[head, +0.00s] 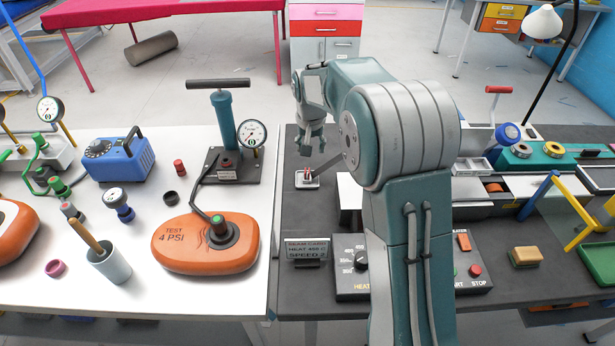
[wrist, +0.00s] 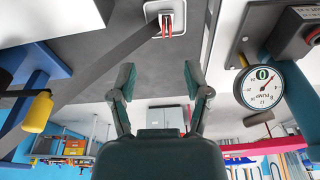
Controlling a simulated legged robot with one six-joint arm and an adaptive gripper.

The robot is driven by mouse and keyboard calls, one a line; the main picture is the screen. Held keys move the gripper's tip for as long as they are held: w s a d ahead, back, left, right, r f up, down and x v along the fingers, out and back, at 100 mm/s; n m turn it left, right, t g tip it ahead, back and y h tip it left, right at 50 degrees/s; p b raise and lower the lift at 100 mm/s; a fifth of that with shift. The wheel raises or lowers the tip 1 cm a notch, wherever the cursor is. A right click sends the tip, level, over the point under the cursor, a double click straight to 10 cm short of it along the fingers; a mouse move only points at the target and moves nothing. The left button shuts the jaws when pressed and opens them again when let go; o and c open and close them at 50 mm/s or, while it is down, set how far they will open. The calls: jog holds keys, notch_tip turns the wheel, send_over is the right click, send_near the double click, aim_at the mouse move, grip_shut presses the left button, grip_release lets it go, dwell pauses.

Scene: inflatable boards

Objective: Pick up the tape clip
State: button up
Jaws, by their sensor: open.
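The tape clip seems to be the small piece with red prongs on a pale base (head: 307,179) on the dark bench top, right of the white table. It also shows near the top of the wrist view (wrist: 167,28), upside down there. A flat grey strip (wrist: 105,68) runs from it; in the head view the strip goes toward my arm and is partly hidden behind it. My gripper (head: 312,149) is open and empty above the dark bench top, just behind and over the clip. In the wrist view its two fingers (wrist: 160,76) are apart, and the clip lies beyond their tips, not touched.
A pump with a gauge (head: 251,133) stands left of the clip, close to my gripper. A white block (head: 349,192) and a control panel (head: 352,265) are nearer on the bench. An orange inflatable pad (head: 183,252) lies on the white table. The dark surface around the clip is mostly clear.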

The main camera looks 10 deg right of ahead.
aim_at(307, 170)
jog(key=w+f, duration=0.1)
jog(key=f, duration=0.4)
jog(key=w+f, duration=0.1)
jog(key=f, duration=0.2)
jog(key=shift+w+a+f, duration=0.1)
jog(key=shift+w, duration=0.25)
jog(key=f, duration=0.1)
jog(key=w+f, duration=0.1)
jog(key=f, duration=0.3)
jog(key=shift+w, duration=0.3)
jog(key=shift+c, duration=0.3)
grip_shut()
